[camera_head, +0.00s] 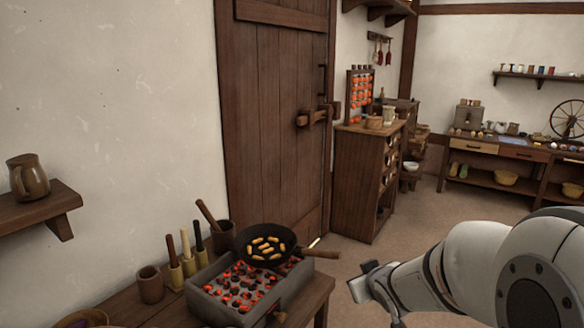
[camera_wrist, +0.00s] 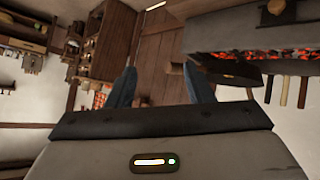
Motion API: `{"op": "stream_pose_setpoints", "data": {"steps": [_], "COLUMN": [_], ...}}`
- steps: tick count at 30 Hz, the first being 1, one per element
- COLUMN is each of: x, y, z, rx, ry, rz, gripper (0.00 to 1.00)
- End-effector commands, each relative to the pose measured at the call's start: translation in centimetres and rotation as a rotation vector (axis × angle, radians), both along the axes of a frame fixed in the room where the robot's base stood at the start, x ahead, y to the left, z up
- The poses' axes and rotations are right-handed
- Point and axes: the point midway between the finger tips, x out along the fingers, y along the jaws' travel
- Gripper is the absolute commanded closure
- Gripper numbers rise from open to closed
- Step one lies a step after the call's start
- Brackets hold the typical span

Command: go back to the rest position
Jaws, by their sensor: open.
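My gripper (camera_head: 372,284) is at the lower right in the head view, held in the air to the right of the brazier table. In the wrist view its two dark fingers (camera_wrist: 160,88) stand apart with nothing between them. My arm reaches in from the right edge of the head view.
A stone brazier (camera_head: 215,304) with glowing coals stands on a wooden table. A black pan (camera_head: 262,243) with several yellow pieces rests on it, its handle pointing right. A wooden door (camera_head: 270,120) and a cabinet (camera_head: 357,185) stand behind. The floor (camera_head: 425,215) beyond my gripper is clear.

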Motion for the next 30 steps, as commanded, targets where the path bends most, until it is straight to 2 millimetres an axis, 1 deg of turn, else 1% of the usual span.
{"op": "stream_pose_setpoints", "data": {"steps": [1, 2, 3, 5, 6, 8, 9, 12, 15, 18, 21, 30], "x": [-1.7, -2.8, -4.3, -6.9, -8.7, -11.4, -13.3, -17.4, -20.4, -22.3, -23.0, -23.0], "y": [-0.6, -0.9, -1.3, -1.5, -1.5, -1.3, -1.0, 0.1, 1.1, 1.8, 2.1, 2.1], "z": [3.5, 4.4, 5.6, 7.3, 8.4, 10.0, 10.9, 12.7, 14.0, 14.5, 14.6, 14.5], "rx": [-0.008, -0.009, -0.007, 0.003, 0.015, 0.038, 0.054, 0.099, 0.136, 0.158, 0.166, 0.166], "ry": [0.046, 0.081, 0.131, 0.209, 0.262, 0.345, 0.399, 0.521, 0.615, 0.673, 0.697, 0.699], "rz": [-0.057, -0.091, -0.134, -0.192, -0.226, -0.267, -0.289, -0.319, -0.328, -0.328, -0.327, -0.328], "gripper": [0.53, 0.53, 0.53, 0.53, 0.53, 0.53, 0.53, 0.53, 0.53, 0.53, 0.53, 0.53]}}
